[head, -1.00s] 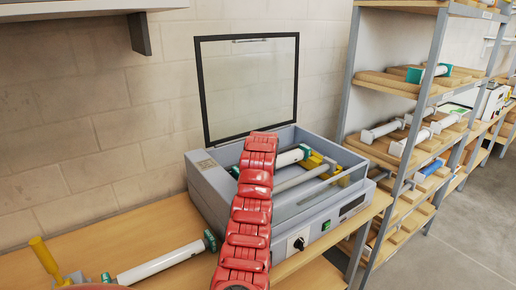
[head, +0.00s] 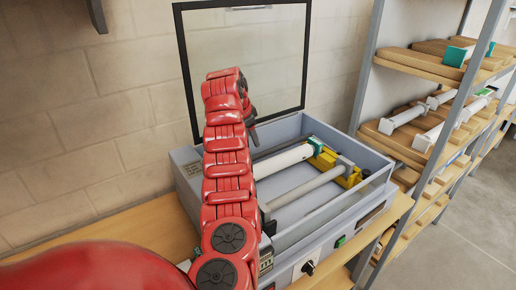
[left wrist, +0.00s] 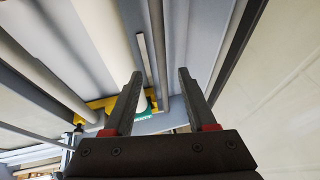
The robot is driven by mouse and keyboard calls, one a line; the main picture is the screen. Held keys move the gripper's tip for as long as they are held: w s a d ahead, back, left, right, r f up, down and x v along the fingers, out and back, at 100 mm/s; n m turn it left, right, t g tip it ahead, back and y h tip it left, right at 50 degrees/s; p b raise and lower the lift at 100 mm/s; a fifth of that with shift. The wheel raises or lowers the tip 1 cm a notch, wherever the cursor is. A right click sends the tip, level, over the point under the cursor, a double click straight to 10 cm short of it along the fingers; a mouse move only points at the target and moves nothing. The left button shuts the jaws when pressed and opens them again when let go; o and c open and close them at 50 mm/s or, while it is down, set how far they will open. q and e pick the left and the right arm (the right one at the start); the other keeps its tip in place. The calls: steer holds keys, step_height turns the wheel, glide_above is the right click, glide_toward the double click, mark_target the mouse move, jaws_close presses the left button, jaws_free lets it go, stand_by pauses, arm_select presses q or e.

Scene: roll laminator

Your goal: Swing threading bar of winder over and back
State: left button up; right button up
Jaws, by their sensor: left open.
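The grey laminator (head: 345,222) stands on the wooden bench with its framed clear lid (head: 245,60) raised. Inside lie a white roll (head: 285,160), a grey bar (head: 306,188) and a yellow bracket (head: 346,180) at their right ends. I cannot tell for certain which bar is the threading bar. My left gripper (head: 252,122) is above the machine's back left part, partly hidden by my red arm. In the left wrist view its fingers (left wrist: 158,78) are spread and empty, over the white roll (left wrist: 100,25) and a grey bar (left wrist: 158,45). My right gripper is out of view.
The raised lid stands close behind my left gripper. A control knob (head: 308,268) and green button (head: 340,241) are on the laminator's front. A shelf rack (head: 425,135) with rolls on wooden boards stands at the right. The bench (head: 135,232) is bare at left.

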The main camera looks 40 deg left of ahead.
mark_target(259, 154)
arm_select(q)
steer(key=p+x, duration=0.3)
steer(key=x, duration=0.6)
steer(key=shift+w+a+f+p, duration=0.1)
steer(key=shift+w+p, duration=0.05)
steer(key=shift+p, duration=0.2)
steer(key=shift+w+f, duration=0.15)
steer(key=shift+f, duration=0.45)
jaws_close()
stand_by(0.5)
